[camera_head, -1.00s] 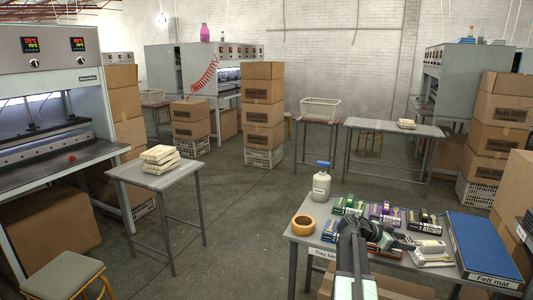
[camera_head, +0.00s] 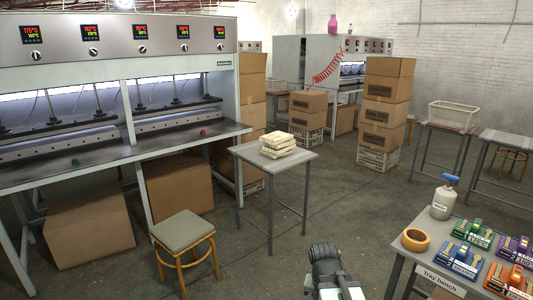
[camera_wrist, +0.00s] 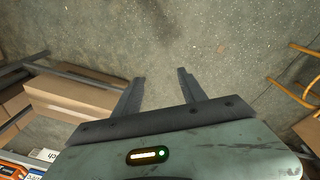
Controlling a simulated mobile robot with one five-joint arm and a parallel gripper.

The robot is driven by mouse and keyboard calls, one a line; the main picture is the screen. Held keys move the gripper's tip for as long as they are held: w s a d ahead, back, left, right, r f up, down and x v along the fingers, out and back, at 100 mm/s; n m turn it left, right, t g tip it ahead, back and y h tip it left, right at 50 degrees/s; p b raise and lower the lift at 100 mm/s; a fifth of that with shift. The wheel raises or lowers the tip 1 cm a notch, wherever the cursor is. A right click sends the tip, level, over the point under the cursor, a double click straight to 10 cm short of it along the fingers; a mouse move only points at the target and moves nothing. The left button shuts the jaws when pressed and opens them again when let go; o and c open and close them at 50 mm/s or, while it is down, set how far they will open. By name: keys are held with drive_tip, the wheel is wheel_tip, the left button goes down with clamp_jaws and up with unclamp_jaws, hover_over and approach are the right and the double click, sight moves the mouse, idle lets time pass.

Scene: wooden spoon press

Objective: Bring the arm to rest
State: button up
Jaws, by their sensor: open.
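My gripper (camera_wrist: 160,82) shows in the wrist view with its two dark fingers apart and nothing between them. It points down over bare concrete floor (camera_wrist: 200,35). In the head view my arm (camera_head: 328,268) rises at the bottom centre, left of the tray bench, and its fingertips are hidden there.
The tray bench (camera_head: 400,250) stands at the right with a tape roll (camera_head: 415,239), a white bottle (camera_head: 444,198) and several coloured trays. A stool (camera_head: 182,232) and a small table (camera_head: 245,152) with pale stacked bundles (camera_head: 277,145) stand left. Floor between is clear.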

wheel_tip(320, 180, up, 14)
drive_tip(key=s+a+n+y+p, duration=0.1)
drive_tip(key=n+p, duration=0.3)
drive_tip(key=p, duration=1)
drive_tip(key=shift+s+a+r+g+p, duration=0.25)
drive_tip(key=shift+s+a+g+p, duration=0.1)
drive_tip(key=shift+s+a, duration=0.15)
